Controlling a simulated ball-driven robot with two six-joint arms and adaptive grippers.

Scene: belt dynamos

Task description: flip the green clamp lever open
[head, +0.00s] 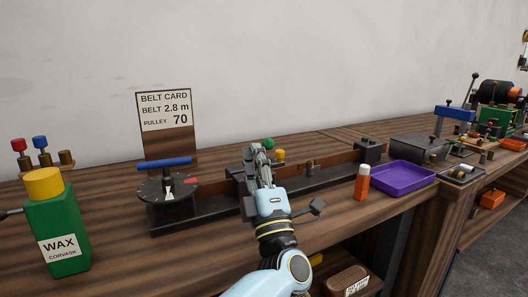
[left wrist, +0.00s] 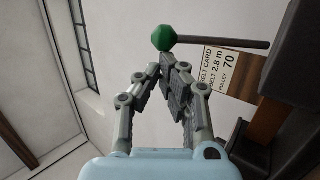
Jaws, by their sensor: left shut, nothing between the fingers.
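The green clamp lever's knob (head: 268,143) shows just above my left gripper (head: 258,158) in the head view. In the left wrist view the green knob (left wrist: 163,37) sits at the end of a dark rod that runs right toward a dark block. My left gripper (left wrist: 172,75) is shut and empty, its fingertips just below the knob in that picture. I cannot tell whether they touch it. In the head view the gripper hides the lever's rod and part of the clamp. My right gripper is not in view.
A long dark rail (head: 326,183) runs along the bench, with a dial with a blue handle (head: 165,162) at its left. A belt card (head: 165,111) stands behind.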

